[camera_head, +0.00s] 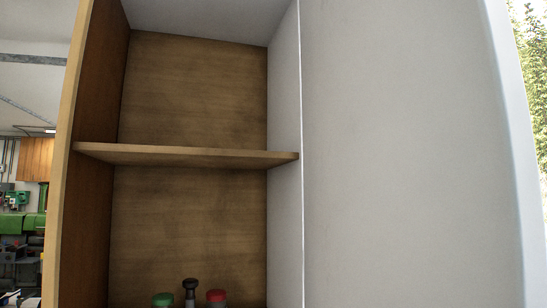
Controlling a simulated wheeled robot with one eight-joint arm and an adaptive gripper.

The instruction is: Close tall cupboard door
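The tall cupboard (66,180) stands close in front of me with its inside showing. It has brown wooden inner faces and one wooden shelf (185,156) across the middle. A large white panel, which looks like the cupboard door (405,150), fills the right side of the view and stands open. No handle shows on it. Its lower part is cut off by the frame. My gripper does not show in this view.
Inside at the bottom are a green-topped item (163,299), a dark-topped item (190,288) and a red-topped item (216,296), mostly cut off. Green machinery (20,225) stands in the background at left. Foliage (532,60) shows at the far right edge.

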